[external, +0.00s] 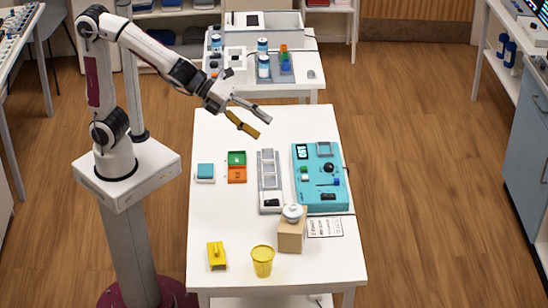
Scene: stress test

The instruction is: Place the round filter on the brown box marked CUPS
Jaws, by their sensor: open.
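A brown box (291,238) stands near the front right of the white table. Any marking on it is too small to read. A round whitish-grey piece (293,212), which looks like the round filter, sits on top of the box. My gripper (262,128) is open and empty, with its two fingers spread apart. It is in the air over the far part of the table, well away from the box and the round piece.
A yellow cup (262,261) and a yellow block (217,256) stand left of the box. A teal device (320,195), a grey slotted tray (269,182), green and orange bins (237,174) and a teal-topped block (205,171) lie farther back.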

